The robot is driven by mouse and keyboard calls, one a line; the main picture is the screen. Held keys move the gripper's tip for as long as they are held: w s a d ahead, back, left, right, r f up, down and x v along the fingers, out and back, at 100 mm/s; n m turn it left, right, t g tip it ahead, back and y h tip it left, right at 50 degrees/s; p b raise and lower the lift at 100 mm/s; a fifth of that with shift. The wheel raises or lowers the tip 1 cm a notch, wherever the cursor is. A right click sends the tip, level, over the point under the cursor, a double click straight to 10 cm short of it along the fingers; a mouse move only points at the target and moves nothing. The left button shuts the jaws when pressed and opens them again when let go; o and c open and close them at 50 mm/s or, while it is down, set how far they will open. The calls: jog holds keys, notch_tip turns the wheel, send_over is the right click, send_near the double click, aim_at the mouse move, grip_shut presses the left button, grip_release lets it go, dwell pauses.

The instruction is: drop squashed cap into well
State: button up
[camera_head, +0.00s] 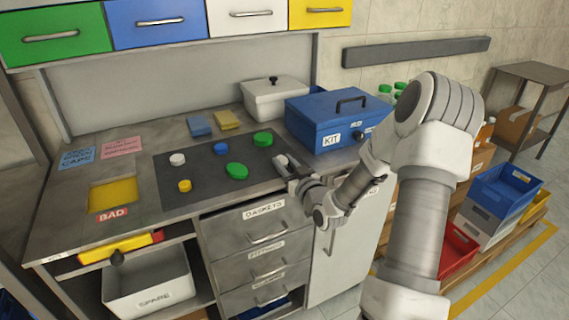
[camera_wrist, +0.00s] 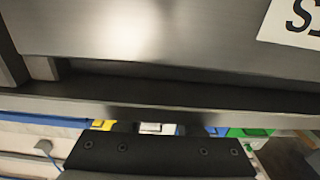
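Several caps lie on a dark mat (camera_head: 205,190) on the bench. A green cap (camera_head: 237,171) near the mat's middle looks oval, so it may be the squashed one. Another green cap (camera_head: 263,139) lies behind it. A blue cap (camera_head: 221,148), a white cap (camera_head: 177,159) and a yellow cap (camera_head: 184,186) lie to the left. The yellow well (camera_head: 113,195) is sunk in the bench at left, above a red BAD label (camera_head: 112,215). My gripper (camera_head: 283,163) is at the mat's right edge, right of the green caps. Its fingertips are too small to judge.
A blue KIT box (camera_head: 318,118) and a white lidded bin (camera_head: 272,100) stand at the back right. Blue and yellow pads (camera_head: 227,120) lie behind the mat. The GASKETS drawer (camera_head: 262,226) is below. The wrist view mostly shows a close grey metal surface (camera_wrist: 130,35).

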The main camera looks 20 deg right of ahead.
jog(key=shift+o, duration=1.2)
